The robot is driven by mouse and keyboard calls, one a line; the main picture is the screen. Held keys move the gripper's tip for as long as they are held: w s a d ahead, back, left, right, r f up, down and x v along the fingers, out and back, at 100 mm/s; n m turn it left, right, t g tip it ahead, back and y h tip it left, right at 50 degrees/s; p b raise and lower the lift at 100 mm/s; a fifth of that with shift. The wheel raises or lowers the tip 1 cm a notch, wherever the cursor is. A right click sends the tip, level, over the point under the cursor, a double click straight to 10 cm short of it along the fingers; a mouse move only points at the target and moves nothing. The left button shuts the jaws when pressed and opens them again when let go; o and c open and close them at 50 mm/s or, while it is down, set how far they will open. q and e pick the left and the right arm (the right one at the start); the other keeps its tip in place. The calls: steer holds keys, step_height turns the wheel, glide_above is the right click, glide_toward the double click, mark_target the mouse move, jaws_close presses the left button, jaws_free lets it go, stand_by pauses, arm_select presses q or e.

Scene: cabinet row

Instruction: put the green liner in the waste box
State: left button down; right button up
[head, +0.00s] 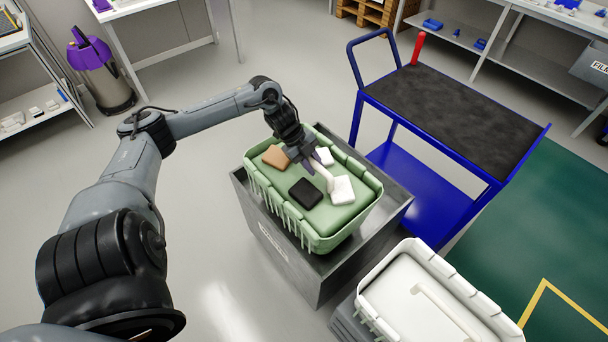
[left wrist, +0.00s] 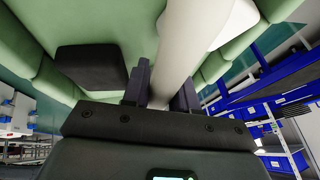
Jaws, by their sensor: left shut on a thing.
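The green liner (head: 309,236) is a ribbed tub with a pale rim. It holds a brown block (head: 276,157), a black block (head: 305,194) and white blocks (head: 342,190). It is at the grey box (head: 290,262), its ribbed sides showing above the box's rim; I cannot tell whether it rests or hangs there. My left gripper (head: 311,163) is shut on the liner's white bar handle (head: 323,175). In the left wrist view the handle (left wrist: 190,40) runs between the fingers (left wrist: 161,88), with the black block (left wrist: 90,70) beside it. My right gripper is out of view.
A white liner (head: 400,296) with a similar handle stands at the lower right, close to the grey box. A blue cart (head: 440,110) with a dark top stands behind and right. A purple-topped vacuum (head: 95,70) is at the left. The floor left of the box is clear.

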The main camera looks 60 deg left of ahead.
mark_target(301, 170)
arm_select(q)
steer(key=shift+s+a+f, duration=0.85)
steer(key=shift+s+a, duration=0.15)
steer(key=shift+a, duration=0.05)
steer(key=shift+f+b, duration=1.05)
steer(key=shift+f, duration=0.95)
steer(key=c, duration=0.9)
jaws_free()
steer(key=shift+f, duration=0.15)
